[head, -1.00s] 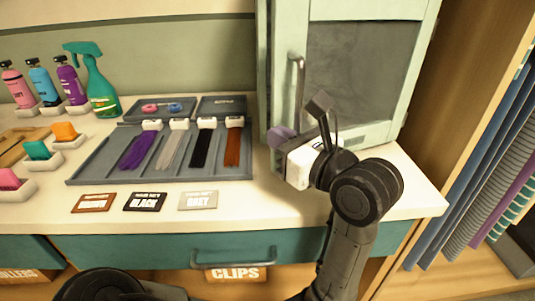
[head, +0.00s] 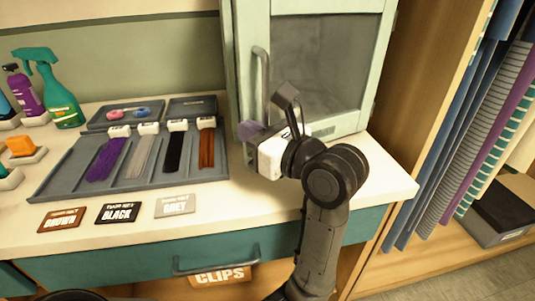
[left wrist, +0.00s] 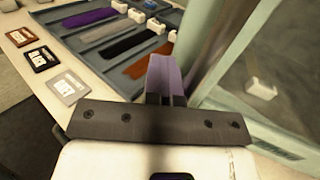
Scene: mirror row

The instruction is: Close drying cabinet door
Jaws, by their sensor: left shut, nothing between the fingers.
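The drying cabinet (head: 232,60) stands at the back right of the counter. Its door (head: 378,70) has a pale green frame, a grey glass pane and a vertical bar handle (head: 262,85) on the left side. I cannot tell whether the door is fully closed or slightly ajar. My left gripper (head: 250,130) is shut and empty, with its purple fingers at the door's lower left edge, below the handle. In the left wrist view the fingers (left wrist: 163,80) are together beside the blurred door frame; contact is unclear. My right gripper is not in view.
A grey tray (head: 60,180) with coloured hair strands lies left of the cabinet. Labelled cards (head: 118,212) lie in front of it. A green spray bottle (head: 55,90) stands at the back left. Hanging towels (head: 455,140) are at right. A drawer handle (head: 217,262) juts out below the counter.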

